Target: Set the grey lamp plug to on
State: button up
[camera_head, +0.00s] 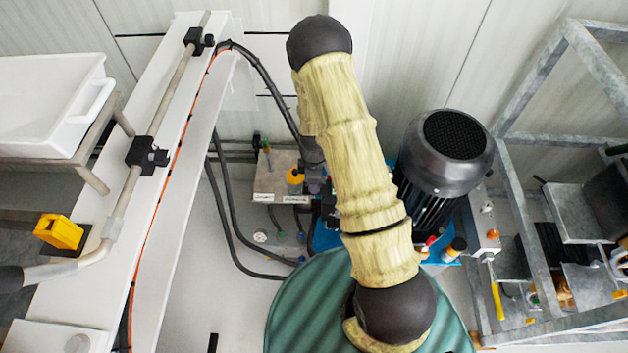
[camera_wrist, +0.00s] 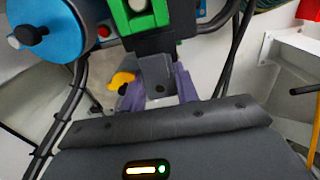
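My gripper (camera_head: 313,180) is partly hidden behind my arm in the head view, close beside a small grey panel (camera_head: 270,190) with white labels. In the wrist view the two purple fingers of my gripper (camera_wrist: 158,95) stand apart. A grey block (camera_wrist: 156,72) under a dark and green fitting (camera_wrist: 138,8) shows between them; I cannot tell whether they touch it. A yellow-orange knob (camera_head: 295,177) sits next to the gripper and also shows left of the fingers in the wrist view (camera_wrist: 122,80). I cannot identify the grey lamp plug with certainty.
A black motor (camera_head: 450,150) and a metal frame (camera_head: 520,200) stand on the right. A green ribbed round object (camera_head: 305,310) lies below my arm. Black cables (camera_head: 228,215) hang left of the panel, beside a white beam (camera_head: 170,190) with a pipe.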

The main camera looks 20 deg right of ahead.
aim_at(327, 188)
grip_shut()
jog(key=shift+s+d, duration=0.3)
jog(key=shift+d, duration=0.65)
jog(key=shift+s+d, duration=0.25)
jog(key=shift+d, duration=0.65)
jog(key=o, duration=0.8)
grip_release()
jog(key=shift+d, duration=0.1)
jog(key=shift+o, duration=0.2)
jog(key=shift+r, duration=0.2)
notch_tip(327, 188, up, 17)
